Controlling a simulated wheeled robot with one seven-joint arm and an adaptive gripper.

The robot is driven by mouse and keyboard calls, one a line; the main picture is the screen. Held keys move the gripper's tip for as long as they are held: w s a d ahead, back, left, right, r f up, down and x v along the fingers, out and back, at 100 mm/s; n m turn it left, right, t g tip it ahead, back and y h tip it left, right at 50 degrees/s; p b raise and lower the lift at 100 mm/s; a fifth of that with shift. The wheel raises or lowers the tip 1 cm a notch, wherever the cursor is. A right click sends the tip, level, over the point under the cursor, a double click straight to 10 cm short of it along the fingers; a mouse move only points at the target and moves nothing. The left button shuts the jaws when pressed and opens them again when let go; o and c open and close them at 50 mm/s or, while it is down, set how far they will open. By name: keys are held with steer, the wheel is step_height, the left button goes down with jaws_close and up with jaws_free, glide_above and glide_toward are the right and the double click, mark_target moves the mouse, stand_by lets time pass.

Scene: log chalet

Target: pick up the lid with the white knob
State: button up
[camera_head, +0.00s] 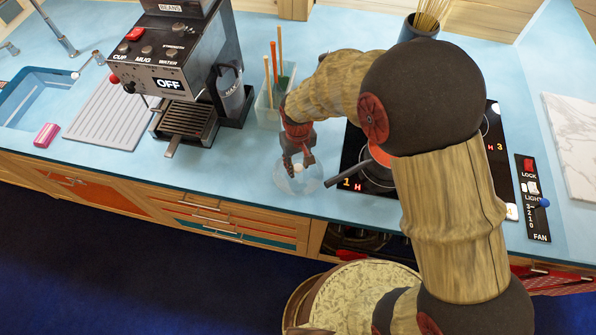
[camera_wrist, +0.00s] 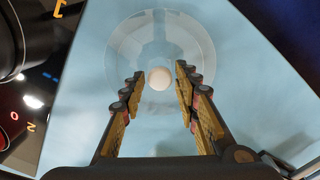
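The lid (camera_wrist: 193,42) is a clear, round glass disc with a round white knob (camera_wrist: 159,78) at its middle. In the head view the lid (camera_head: 284,184) lies on the blue counter near its front edge, left of the cooktop, with its knob (camera_head: 298,168) just under my gripper (camera_head: 298,165). In the wrist view my gripper (camera_wrist: 159,80) is open, with one finger on each side of the knob and a gap on both sides. I cannot tell how far the fingertips are above the lid.
A pan (camera_head: 375,172) with a dark handle sits on the cooktop (camera_head: 352,150), right of the lid. A clear container (camera_head: 266,112) with utensils stands behind my gripper. A coffee machine (camera_head: 185,60) is at left. The counter (camera_head: 235,170) left of the lid is clear.

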jaws_close()
steer(key=shift+r, duration=0.1)
stand_by(0.4)
